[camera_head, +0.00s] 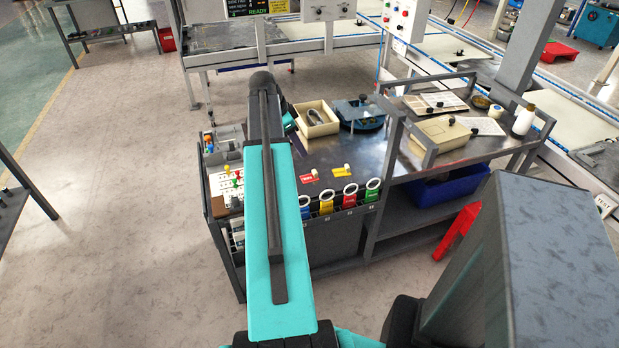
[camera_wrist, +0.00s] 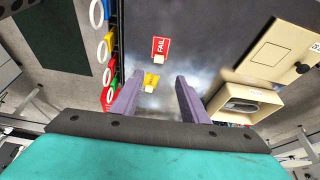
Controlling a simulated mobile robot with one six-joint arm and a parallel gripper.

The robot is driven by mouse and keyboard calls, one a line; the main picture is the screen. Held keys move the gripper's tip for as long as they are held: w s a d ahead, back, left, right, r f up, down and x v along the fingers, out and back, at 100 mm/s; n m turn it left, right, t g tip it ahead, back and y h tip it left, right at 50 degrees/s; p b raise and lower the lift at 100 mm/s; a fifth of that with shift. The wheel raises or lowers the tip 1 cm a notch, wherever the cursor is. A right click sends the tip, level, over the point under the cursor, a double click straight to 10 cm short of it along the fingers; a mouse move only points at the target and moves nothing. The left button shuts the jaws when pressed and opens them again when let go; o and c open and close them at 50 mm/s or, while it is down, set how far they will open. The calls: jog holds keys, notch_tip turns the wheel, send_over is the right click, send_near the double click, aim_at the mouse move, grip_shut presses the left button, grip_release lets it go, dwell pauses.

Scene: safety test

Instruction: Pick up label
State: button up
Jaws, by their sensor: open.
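A red label (camera_head: 308,177) and a yellow label (camera_head: 341,171) lie flat on the dark worktop, each with a small cream block on it. In the wrist view the red label (camera_wrist: 160,45) reads "FAIL", and the yellow label (camera_wrist: 152,79) lies nearer to me. My gripper (camera_wrist: 158,82) is open, with nothing seen held between its two purple-grey fingers. In that picture the yellow label appears between the fingertips and the red one beyond them; the height above the worktop is unclear. My arm hides the gripper in the head view.
Several coloured tags with white rings hang along the bench front, including a green tag (camera_head: 373,192). A cream box (camera_head: 317,130) holding a grey object and a blue device (camera_head: 359,114) stand behind the labels. A raised shelf with a beige case (camera_head: 440,138) is at right.

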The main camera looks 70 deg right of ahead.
jog(key=shift+f, duration=0.1)
jog(key=p, duration=0.1)
send_over(314, 172)
jog(key=w+a, duration=0.1)
jog(key=w, duration=0.1)
notch_tip(314, 172, down, 7)
jog(key=shift+a+f, duration=0.15)
jog(key=shift+f, duration=0.25)
jog(key=shift+p+x, duration=0.8)
jog(key=shift+x, duration=1.8)
jog(key=shift+a, duration=0.1)
grip_shut()
notch_tip(314, 172, up, 10)
jog(key=b, duration=0.1)
jog(key=shift+b, duration=0.4)
